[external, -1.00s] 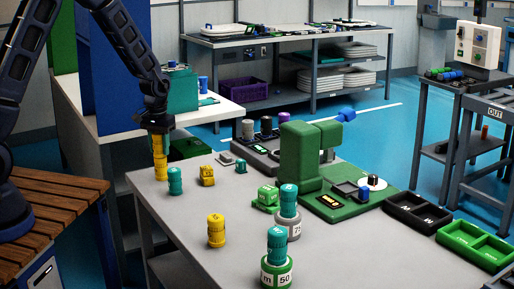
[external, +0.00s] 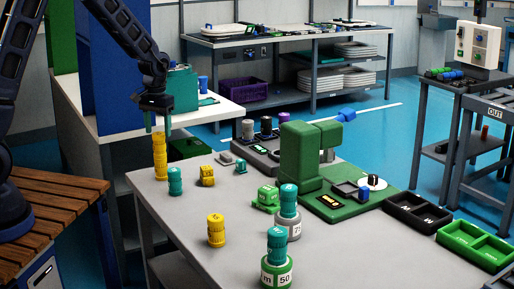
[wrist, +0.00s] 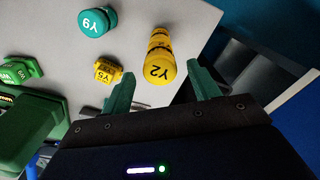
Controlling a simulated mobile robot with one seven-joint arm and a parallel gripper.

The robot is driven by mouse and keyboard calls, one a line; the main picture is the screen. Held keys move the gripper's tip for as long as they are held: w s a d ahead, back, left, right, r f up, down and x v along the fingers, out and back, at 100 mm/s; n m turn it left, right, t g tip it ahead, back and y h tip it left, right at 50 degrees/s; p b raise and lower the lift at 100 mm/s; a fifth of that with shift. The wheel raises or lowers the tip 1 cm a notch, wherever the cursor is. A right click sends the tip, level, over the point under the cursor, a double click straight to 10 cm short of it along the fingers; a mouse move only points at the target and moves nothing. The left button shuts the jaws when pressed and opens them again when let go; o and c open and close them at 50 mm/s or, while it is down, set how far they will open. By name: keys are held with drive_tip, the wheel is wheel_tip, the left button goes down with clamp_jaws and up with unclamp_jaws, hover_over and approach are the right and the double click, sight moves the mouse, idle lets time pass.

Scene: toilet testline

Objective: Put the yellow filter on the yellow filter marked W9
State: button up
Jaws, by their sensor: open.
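A tall yellow stack (external: 159,158), seemingly one yellow filter on another, stands upright at the table's far left edge. In the wrist view the yellow stack's top (wrist: 158,70) carries a marking that looks like Y2. My gripper (external: 154,127) is open and empty just above the stack. In the wrist view my gripper's fingers (wrist: 158,90) spread on both sides of the stack's top. Another yellow filter (external: 216,231) stands alone nearer the front.
A teal filter (external: 175,181) stands close right of the stack; a small yellow block (external: 207,175) lies beyond it. Teal filters top a grey base (external: 289,226) and a green base (external: 277,274). A green machine (external: 300,155) stands behind. The table's left front is clear.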

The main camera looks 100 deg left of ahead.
drive_tip(key=shift+r, duration=2.8)
drive_tip(key=shift+w+d+r, duration=0.25)
drive_tip(key=w+d+r+m+t, duration=0.1)
drive_tip(key=w+d+r+m, duration=0.15)
drive_tip(key=d+r, duration=0.45)
drive_tip(key=w+d+r+m, duration=0.2)
drive_tip(key=d+m, duration=0.1)
drive_tip(key=d, duration=0.8)
drive_tip(key=w+d+r+m+t, duration=0.1)
drive_tip(key=w+d+r+m, duration=0.1)
drive_tip(key=d+r, duration=0.5)
drive_tip(key=s+d+r+m+t, duration=0.1)
drive_tip(key=s+d+m, duration=0.3)
drive_tip(key=d, duration=0.8)
drive_tip(key=s+d+m+t, duration=0.1)
drive_tip(key=s+d+m, duration=0.3)
drive_tip(key=s+d, duration=0.4)
drive_tip(key=d, duration=0.4)
drive_tip(key=shift+r+t, duration=0.3)
drive_tip(key=shift+r, duration=0.1)
